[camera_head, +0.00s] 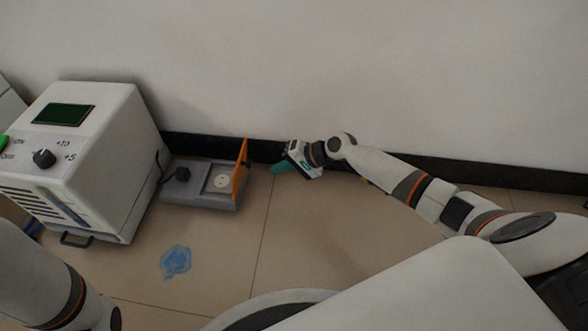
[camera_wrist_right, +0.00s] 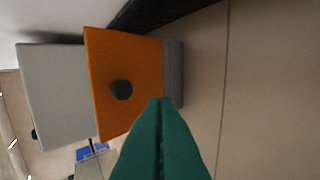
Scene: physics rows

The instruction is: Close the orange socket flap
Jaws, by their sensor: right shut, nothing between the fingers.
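The grey socket box (camera_head: 203,196) sits on the floor with a round pale socket (camera_head: 221,181) in its recess. Its orange flap (camera_head: 240,168) stands open, roughly upright, at the box's right edge. In the right wrist view the flap (camera_wrist_right: 108,62) shows a dark round knob (camera_wrist_right: 121,90). My right gripper (camera_head: 276,168) is shut and empty, just right of the flap. In the right wrist view its teal fingertips (camera_wrist_right: 160,102) overlap the flap's lower right edge; I cannot tell whether they touch it. My left arm shows at lower left, but its gripper is out of view.

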